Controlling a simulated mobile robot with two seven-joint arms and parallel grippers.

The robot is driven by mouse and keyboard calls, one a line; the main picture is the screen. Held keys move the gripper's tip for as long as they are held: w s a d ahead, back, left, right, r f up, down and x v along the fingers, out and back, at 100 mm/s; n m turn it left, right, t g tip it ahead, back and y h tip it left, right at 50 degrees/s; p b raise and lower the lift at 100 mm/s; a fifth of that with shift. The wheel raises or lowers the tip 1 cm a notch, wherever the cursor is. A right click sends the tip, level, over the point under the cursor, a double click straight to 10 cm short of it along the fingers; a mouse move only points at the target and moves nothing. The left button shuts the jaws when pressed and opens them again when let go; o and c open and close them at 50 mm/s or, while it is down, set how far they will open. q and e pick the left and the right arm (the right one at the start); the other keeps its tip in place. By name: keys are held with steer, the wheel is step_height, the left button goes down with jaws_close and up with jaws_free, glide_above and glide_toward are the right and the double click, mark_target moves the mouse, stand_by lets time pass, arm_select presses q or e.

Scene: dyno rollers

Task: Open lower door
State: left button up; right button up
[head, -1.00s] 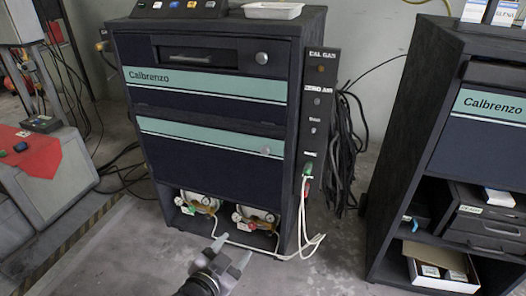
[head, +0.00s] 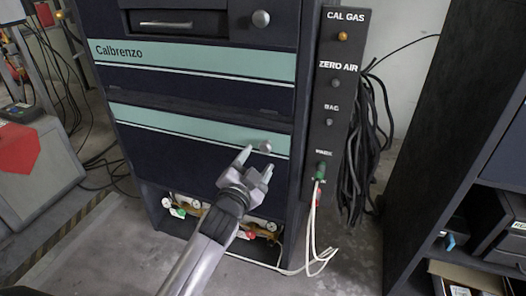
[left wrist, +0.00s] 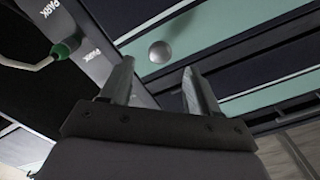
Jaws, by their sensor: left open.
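The lower door (head: 195,155) is a dark navy panel with a teal band on the Calbrenzo cabinet. It looks closed. Its round silver knob (head: 265,147) sits near its upper right corner. My left gripper (head: 257,163) is open, with its fingertips just below and in front of the knob. In the left wrist view the knob (left wrist: 160,51) shows beyond the open fingertips (left wrist: 155,75), roughly between them. No contact is visible there. The right gripper is not in view.
The upper door's knob (head: 261,18) is above. To the right is a labelled gas panel (head: 333,100) with a green fitting (head: 321,170), white tubes and black cables (head: 365,150). Gauges (head: 180,210) sit under the door. Another cabinet (head: 465,130) stands at right.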

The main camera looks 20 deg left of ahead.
mark_target(264, 149)
arm_select(q)
steer(key=shift+w+d+b, duration=0.1)
steer(key=shift+w+b, duration=0.4)
steer(key=shift+w, duration=2.1)
jaws_close()
